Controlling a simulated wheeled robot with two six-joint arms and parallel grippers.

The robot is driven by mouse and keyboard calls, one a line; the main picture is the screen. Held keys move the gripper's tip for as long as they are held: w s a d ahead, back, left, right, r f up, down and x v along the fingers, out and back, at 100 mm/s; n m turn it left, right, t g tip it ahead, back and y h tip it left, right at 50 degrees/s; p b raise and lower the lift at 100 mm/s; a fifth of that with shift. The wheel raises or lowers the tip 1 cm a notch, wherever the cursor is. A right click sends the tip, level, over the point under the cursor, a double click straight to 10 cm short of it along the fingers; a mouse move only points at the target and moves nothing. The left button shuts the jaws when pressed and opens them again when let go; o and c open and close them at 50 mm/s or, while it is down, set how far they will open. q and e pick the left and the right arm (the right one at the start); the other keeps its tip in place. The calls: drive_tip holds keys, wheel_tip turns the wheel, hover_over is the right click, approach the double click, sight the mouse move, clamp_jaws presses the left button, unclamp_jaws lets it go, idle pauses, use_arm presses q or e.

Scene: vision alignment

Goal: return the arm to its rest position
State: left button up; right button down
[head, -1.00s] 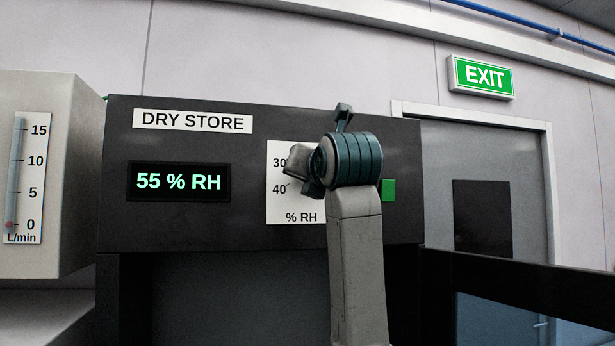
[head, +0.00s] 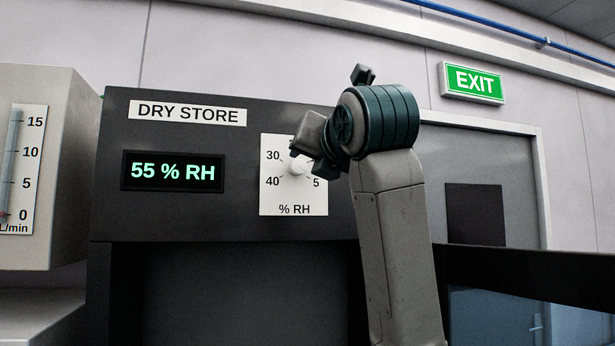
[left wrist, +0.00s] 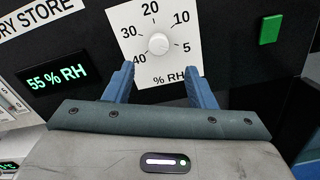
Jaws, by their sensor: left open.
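My left gripper (head: 308,142) is raised in front of the dark dry store panel (head: 110,215), its arm coming up from below. In the left wrist view its two blue fingers (left wrist: 159,72) are apart with nothing between them. Beyond the fingertips is a white round knob (left wrist: 159,44) on a white % RH dial (left wrist: 130,20). The knob (head: 297,168) is partly hidden by the gripper in the head view. The fingers look clear of the knob. My right gripper is in neither view.
The display (head: 172,171) reads 55 % RH. A green button (left wrist: 270,30) sits right of the dial, hidden in the head view. A pale flow meter box (head: 60,150) stands at the left. A grey door (head: 480,170) under an EXIT sign (head: 472,83) is at the right.

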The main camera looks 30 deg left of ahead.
use_arm(q)
drive_tip(key=shift+v, duration=0.85)
drive_tip(key=shift+a, duration=0.1)
